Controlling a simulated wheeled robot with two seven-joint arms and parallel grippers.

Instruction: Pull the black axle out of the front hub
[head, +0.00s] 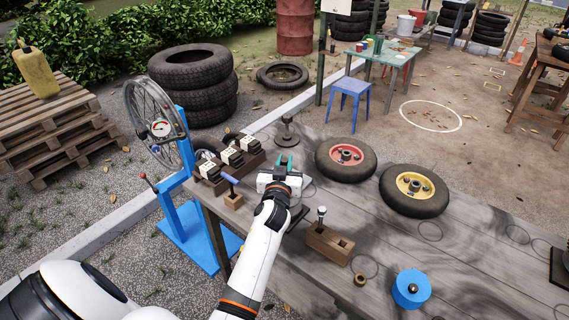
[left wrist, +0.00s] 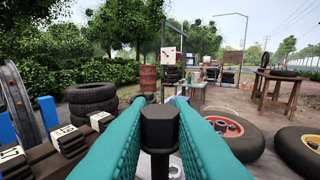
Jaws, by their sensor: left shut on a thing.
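My left gripper (head: 285,163) is over the wooden bench in the head view, its teal fingers pointing away from me. In the left wrist view the fingers (left wrist: 168,103) are shut on a black hex-headed piece (left wrist: 160,125), which looks like the black axle. Its lower end is hidden, and I cannot tell whether it sits in anything. Two wheels lie flat to the right of the gripper, one with a red hub (head: 346,154) and one with a yellow hub (head: 407,181). I cannot tell which is the front hub. My right gripper is not in view.
A wooden block (head: 328,243) with an upright silver-topped pin stands right of my forearm. A blue-handled tool (head: 231,180) and several labelled dark blocks (head: 230,155) stand left. A dark stand (head: 287,137) is beyond the gripper. A blue drum (head: 411,288) sits front right.

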